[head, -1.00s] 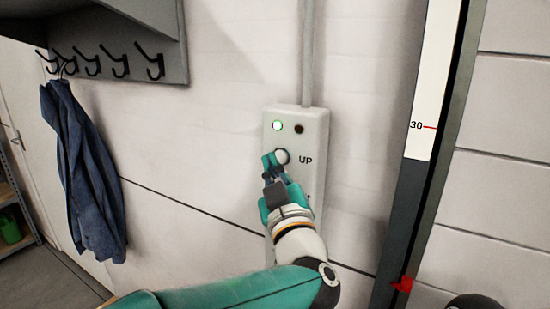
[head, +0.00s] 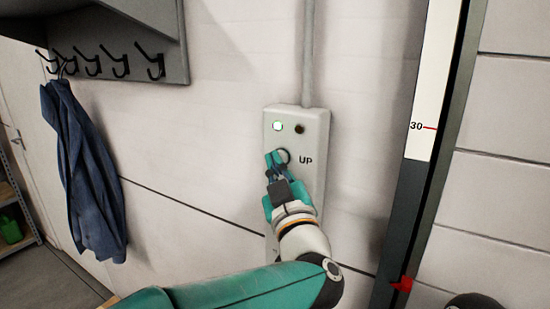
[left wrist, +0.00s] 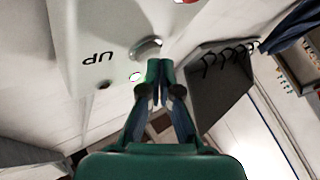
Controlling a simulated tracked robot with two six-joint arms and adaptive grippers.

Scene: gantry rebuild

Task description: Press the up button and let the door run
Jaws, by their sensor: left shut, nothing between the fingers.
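The grey control box (head: 315,123) is on the white wall, with a lit white lamp (head: 277,126) and a dark lamp (head: 299,128) above the round up button (head: 284,155), labelled UP. My left gripper (head: 275,158) is shut and empty, its fingertips at the left part of the button and covering some of it. In the left wrist view the shut fingertips (left wrist: 159,64) are beside the button (left wrist: 146,47); I cannot tell if they touch it. The lower part of the box is hidden behind my left arm. The door (head: 500,110) stands at the right. My right gripper is not in view.
A dark door-side post with a white scale (head: 429,80) marked 30 and a red pointer (head: 402,284) stands right of the box. A blue jacket (head: 82,170) hangs from the hook rack (head: 105,60) at left. A conduit (head: 308,50) runs up from the box.

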